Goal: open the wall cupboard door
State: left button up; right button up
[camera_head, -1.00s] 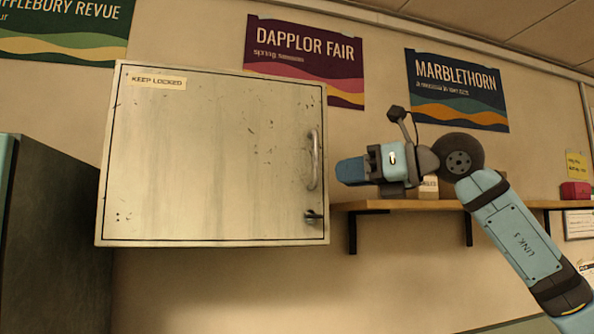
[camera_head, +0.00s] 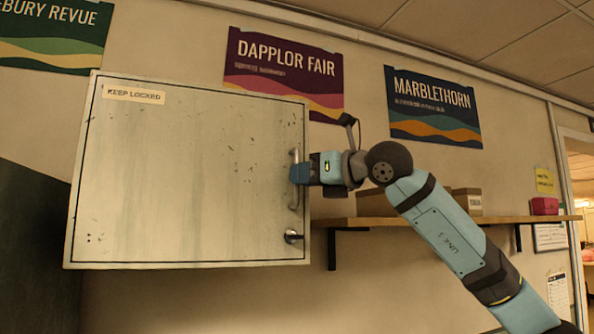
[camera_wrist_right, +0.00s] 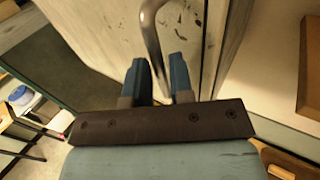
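The pale, scratched wall cupboard (camera_head: 190,180) hangs on the wall with its door shut. A "KEEP LOCKED" label is at its upper left. The upright metal bar handle (camera_head: 294,196) is near the door's right edge. A small metal latch or knob (camera_head: 292,236) sits below it. My right gripper (camera_head: 299,174) is at the handle's upper part, coming from the right. In the right wrist view the handle (camera_wrist_right: 152,30) runs down between the two blue fingers (camera_wrist_right: 160,68). Whether the fingers press on it is unclear. My left gripper is out of view.
A wooden shelf (camera_head: 400,221) with boxes (camera_head: 467,200) is on the wall right of the cupboard, under my right arm. Posters (camera_head: 284,70) hang above. A dark tall unit (camera_head: 35,250) stands at lower left. The wall below the cupboard is clear.

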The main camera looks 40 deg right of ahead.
jog(key=shift+x, duration=0.9)
jog(key=shift+c, duration=0.2)
grip_shut()
